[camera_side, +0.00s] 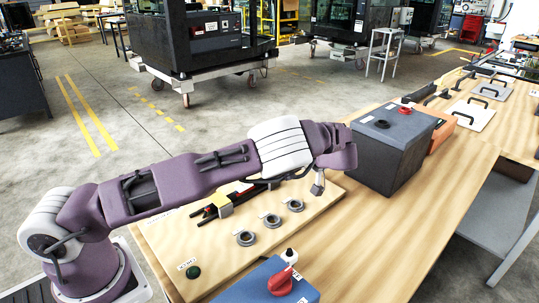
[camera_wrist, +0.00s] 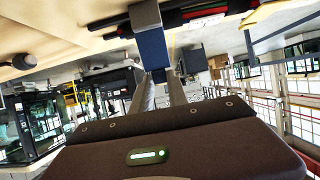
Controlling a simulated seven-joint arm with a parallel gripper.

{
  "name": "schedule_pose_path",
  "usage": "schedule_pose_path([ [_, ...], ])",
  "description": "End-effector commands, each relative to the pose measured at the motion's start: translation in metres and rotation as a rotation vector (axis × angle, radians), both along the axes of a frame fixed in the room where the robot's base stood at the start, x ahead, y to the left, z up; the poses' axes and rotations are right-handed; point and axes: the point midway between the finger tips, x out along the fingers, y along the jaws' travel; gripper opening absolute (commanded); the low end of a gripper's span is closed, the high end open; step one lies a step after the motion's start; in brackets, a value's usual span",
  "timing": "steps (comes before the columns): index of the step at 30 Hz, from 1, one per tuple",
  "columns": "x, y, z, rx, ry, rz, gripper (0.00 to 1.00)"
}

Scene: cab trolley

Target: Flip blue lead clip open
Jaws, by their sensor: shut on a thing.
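The blue lead clip (camera_wrist: 152,48) shows in the wrist view as a blue flap hanging from a grey block (camera_wrist: 145,15) at the board. My gripper (camera_wrist: 160,76) has its two grey fingers at the flap's free end, shut on it. In the side view my gripper (camera_side: 318,186) points down near the board's far right end, and I cannot make out the blue clip there. Black and red leads (camera_wrist: 195,15) run across the top of the wrist view, passing at the grey block. A yellow clip (camera_wrist: 262,14) is to the right.
The wooden board (camera_side: 215,262) carries several grey rings (camera_side: 271,220) and a green button (camera_side: 193,272). A dark grey battery box (camera_side: 390,155) stands close right of my gripper. A blue box with a red switch (camera_side: 265,284) is at the front. Bare table lies right of the board.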

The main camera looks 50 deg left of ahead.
Motion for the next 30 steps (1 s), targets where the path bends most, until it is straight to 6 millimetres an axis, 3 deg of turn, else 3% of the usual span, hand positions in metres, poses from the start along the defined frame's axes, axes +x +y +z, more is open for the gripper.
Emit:
schedule_pose_path([
  [12, 0.001, -0.017, -0.002, 0.227, 0.000, -0.003, 0.00],
  [30, 0.000, -0.020, -0.004, 0.277, 0.002, 0.001, 0.00],
])
